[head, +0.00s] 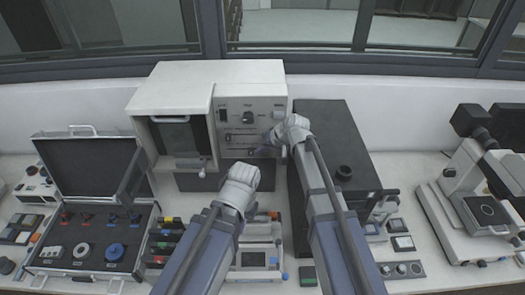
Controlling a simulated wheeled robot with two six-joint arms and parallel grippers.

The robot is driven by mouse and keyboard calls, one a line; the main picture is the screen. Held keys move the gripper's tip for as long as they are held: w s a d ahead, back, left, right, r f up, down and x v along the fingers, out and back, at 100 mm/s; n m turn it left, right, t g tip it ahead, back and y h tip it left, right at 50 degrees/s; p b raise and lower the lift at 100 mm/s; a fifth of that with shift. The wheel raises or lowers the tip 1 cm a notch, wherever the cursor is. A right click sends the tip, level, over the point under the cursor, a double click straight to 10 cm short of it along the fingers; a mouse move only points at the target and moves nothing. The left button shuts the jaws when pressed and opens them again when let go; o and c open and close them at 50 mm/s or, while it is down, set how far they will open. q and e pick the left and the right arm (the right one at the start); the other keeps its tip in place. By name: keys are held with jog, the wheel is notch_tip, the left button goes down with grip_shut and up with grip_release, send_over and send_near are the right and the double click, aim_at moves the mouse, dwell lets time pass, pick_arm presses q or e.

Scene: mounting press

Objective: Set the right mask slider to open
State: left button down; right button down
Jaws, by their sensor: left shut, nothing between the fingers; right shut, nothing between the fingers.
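The white press (178,88) stands at the back centre, with a grey control panel (271,104) on its right half. The panel has a dark round knob (248,117) and small slider rows (238,137) below it. I cannot tell which slider is the right mask slider, nor its setting. My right gripper (272,138) is shut and empty at the panel's lower right, covering part of it. I cannot tell whether it touches a slider. My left gripper (254,158) is shut and empty, lower and just in front of the panel's bottom edge.
An open case (88,230) with knobs stands on the left. A dark flat-topped unit (335,130) is right of the press, close to my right arm. A microscope (480,170) stands far right. Small devices crowd the front bench.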

aim_at(237, 150)
jog(key=a, duration=0.7)
jog(key=shift+a, duration=0.3)
pick_arm(q)
jog(key=shift+d, duration=0.1)
pick_arm(e)
jog(key=shift+a, duration=0.35)
pick_arm(q)
jog(key=shift+r, duration=0.1)
pick_arm(e)
jog(key=shift+r, duration=0.15)
